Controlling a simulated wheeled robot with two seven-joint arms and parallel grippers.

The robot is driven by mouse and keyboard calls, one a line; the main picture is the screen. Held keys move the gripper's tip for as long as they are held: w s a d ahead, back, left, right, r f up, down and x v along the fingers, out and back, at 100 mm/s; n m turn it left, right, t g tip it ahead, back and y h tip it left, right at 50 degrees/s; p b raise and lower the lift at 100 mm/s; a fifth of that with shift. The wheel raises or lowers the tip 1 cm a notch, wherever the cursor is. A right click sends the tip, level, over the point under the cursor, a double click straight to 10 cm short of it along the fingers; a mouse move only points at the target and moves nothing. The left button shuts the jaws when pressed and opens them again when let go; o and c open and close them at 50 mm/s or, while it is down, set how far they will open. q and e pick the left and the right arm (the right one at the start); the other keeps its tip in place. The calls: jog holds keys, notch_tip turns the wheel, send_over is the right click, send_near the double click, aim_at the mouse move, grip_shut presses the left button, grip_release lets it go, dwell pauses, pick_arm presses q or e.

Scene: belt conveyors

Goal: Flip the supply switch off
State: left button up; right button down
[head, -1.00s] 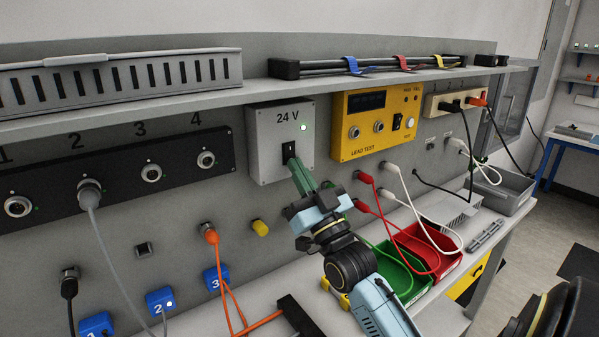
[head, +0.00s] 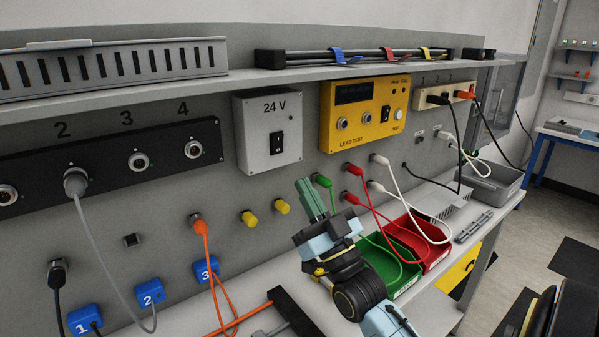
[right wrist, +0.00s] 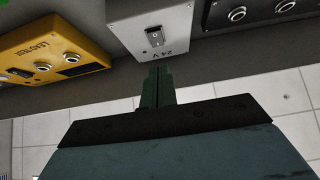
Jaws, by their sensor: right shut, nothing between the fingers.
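The supply switch (head: 277,143) is a black rocker on the grey 24 V box (head: 252,150) on the wall panel. No green light shows on the box's face. In the right wrist view the box (right wrist: 183,38) and its switch (right wrist: 154,38) appear upside down beyond the fingertips. My right gripper (head: 304,184) is shut and empty, its green fingers below and to the right of the box, apart from the switch. In the right wrist view its fingers (right wrist: 158,72) point toward the box. My left gripper is out of view.
The yellow lead tester (head: 360,115) hangs right of the box, under the shelf (head: 300,82). Red, green and white leads run down beside my right gripper to a green bin (head: 405,258) and a red bin (head: 437,252). A black socket strip (head: 85,172) is at left.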

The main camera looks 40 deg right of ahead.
jog(key=s+f, duration=0.2)
jog(key=f, duration=0.1)
jog(key=s+f+b, duration=0.1)
jog(key=shift+s+a+f, duration=0.1)
jog(key=shift+a+f, duration=0.05)
jog(key=shift+f, duration=0.2)
dwell(0.3)
